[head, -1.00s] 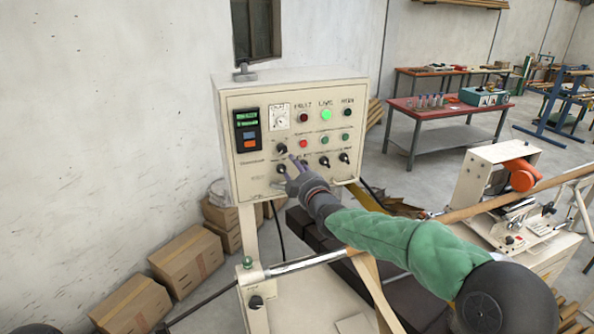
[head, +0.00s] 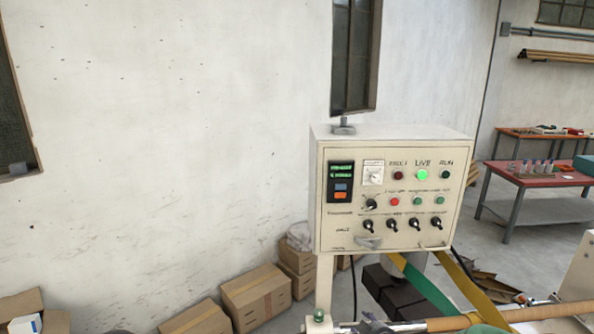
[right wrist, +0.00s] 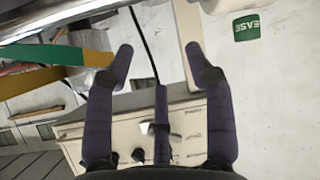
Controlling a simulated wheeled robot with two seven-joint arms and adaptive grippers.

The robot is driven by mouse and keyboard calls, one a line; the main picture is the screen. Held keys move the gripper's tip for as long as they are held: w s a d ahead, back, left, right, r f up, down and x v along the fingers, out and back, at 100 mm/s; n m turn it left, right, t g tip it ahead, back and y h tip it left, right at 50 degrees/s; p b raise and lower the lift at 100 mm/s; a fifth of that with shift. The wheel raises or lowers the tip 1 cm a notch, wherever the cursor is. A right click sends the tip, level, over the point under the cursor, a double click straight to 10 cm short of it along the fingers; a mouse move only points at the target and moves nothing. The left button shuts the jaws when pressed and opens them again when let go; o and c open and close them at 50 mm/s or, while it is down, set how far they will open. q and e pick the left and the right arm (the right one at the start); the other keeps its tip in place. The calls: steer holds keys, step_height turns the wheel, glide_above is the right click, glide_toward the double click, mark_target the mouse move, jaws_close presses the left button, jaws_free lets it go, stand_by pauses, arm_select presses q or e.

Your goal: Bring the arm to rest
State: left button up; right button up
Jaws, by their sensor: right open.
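My right gripper (right wrist: 160,52) is open and empty in the right wrist view, its dark fingers spread apart. In the head view only a small grey part of it (head: 372,322) shows at the bottom edge, below the control box (head: 385,185), and most of the arm is out of frame. The box stands upright on a post, with its LIVE lamp (head: 422,175) lit green and its FAULT and RUN lamps dark. The box also shows in the right wrist view (right wrist: 110,122), behind the fingers. I cannot tell its exact distance from them. My left gripper is not in view.
A wooden-coloured tube (head: 450,323) and a green strip (head: 428,288) lie at the lower right, below the box. Cardboard boxes (head: 255,296) stand along the wall at the left. A red-topped table (head: 530,177) stands farther back at the right.

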steer(key=s+a+f+m+g+y, duration=0.1)
steer(key=s+a+f+m+g, duration=0.15)
steer(key=s+f, duration=0.75)
steer(key=s+a+f+m+g, duration=0.2)
steer(key=s+f+g, duration=0.2)
steer(key=s+f, duration=0.55)
steer(key=s+a+f+m+g, duration=0.1)
steer(key=s+a+f+g, duration=0.15)
steer(key=s, duration=0.35)
steer(key=s+a+f+m+g+y, duration=0.1)
steer(key=s+f+m, duration=0.1)
steer(key=s+f, duration=0.35)
steer(key=s+a+f+m+g, duration=0.1)
steer(key=s+g, duration=0.1)
steer(key=s, duration=0.5)
step_height(320, 180, down, 17)
steer(key=w+a+t+b, duration=0.1)
steer(key=w+b, duration=0.1)
steer(key=b, duration=1.6)
steer(key=shift+w+a+n+b, duration=0.15)
steer(key=shift+a+n+b, duration=0.2)
steer(key=shift+n, duration=0.1)
